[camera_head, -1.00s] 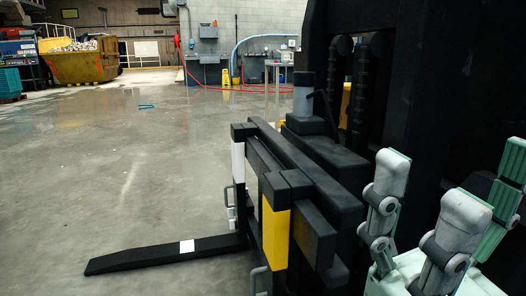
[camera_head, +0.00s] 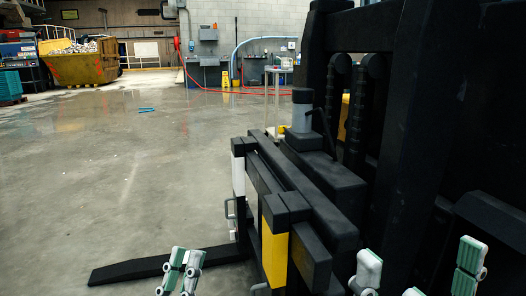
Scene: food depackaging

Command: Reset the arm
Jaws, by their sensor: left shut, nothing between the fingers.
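My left gripper (camera_head: 179,272) shows at the bottom edge, left of the middle. Its grey and green fingers are close together with nothing between them, in front of a black fork tine. My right gripper (camera_head: 417,272) shows at the bottom right. Its fingers stand wide apart, with no object seen between them. Its palm is below the picture. Both gripper bodies and arms are cut off by the bottom edge.
A black forklift mast and carriage (camera_head: 330,185) with a yellow-marked post (camera_head: 275,247) fills the right side. Its fork tine (camera_head: 130,270) reaches left, low down. Open wet floor (camera_head: 90,190) lies left. A yellow skip (camera_head: 85,65) and a grey sink (camera_head: 203,72) stand far back.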

